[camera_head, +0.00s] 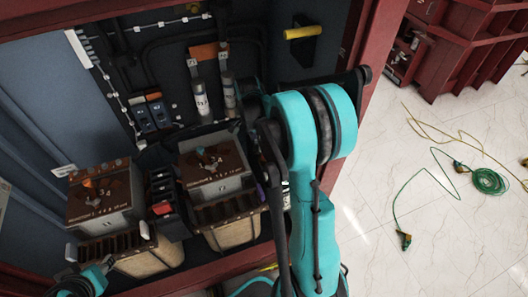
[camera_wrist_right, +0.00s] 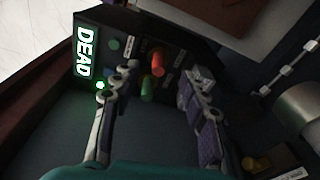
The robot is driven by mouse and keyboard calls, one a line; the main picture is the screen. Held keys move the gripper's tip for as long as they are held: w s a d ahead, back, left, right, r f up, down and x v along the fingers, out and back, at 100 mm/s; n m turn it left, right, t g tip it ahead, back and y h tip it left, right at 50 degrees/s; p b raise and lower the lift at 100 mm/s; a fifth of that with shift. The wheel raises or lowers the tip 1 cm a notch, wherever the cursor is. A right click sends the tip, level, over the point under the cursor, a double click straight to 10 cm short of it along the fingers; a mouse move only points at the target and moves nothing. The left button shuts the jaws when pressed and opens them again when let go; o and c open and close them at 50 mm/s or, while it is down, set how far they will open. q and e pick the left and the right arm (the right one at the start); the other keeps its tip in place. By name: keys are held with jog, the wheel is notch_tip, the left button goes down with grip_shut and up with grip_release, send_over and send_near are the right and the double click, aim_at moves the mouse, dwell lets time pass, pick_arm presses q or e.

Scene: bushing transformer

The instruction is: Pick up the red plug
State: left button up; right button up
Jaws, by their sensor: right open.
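The red plug (camera_wrist_right: 157,62) is on the dark panel of a device with a lit green "DEAD" sign (camera_wrist_right: 84,52), seen in the right wrist view. A dull green plug (camera_wrist_right: 147,90) is just beside it. My right gripper (camera_wrist_right: 158,74) is open, with one finger on each side of the plugs in the picture. Neither finger visibly touches the red plug, and the depth between them is hard to judge. In the head view my right arm covers this spot, so the plug is hidden there. Part of my left arm shows at the bottom left corner, its jaws unclear.
Two brown-topped transformer units (camera_head: 100,192) (camera_head: 212,160) stand in the cabinet, with a dark block (camera_head: 163,192) between them. A yellow-handled switch (camera_head: 300,32) is on the back wall. Green cable (camera_head: 488,181) lies on the open floor at right.

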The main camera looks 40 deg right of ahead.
aim_at(264, 152)
jog(key=shift+w+d+f+m+g, duration=0.15)
jog(key=shift+d+f+m+g, duration=0.15)
jog(key=shift+d+f+m, duration=0.75)
jog(key=f, duration=0.2)
jog(key=shift+d+f+b, duration=0.3)
jog(key=shift+b, duration=0.05)
jog(key=f, duration=0.1)
jog(key=f+b, duration=0.1)
jog(key=f, duration=0.1)
jog(key=f+b, duration=0.1)
jog(key=f, duration=0.1)
jog(key=shift+d+f, duration=0.2)
jog(key=shift+d, duration=0.15)
jog(key=shift+r, duration=0.1)
jog(key=shift+c, duration=0.2)
grip_shut()
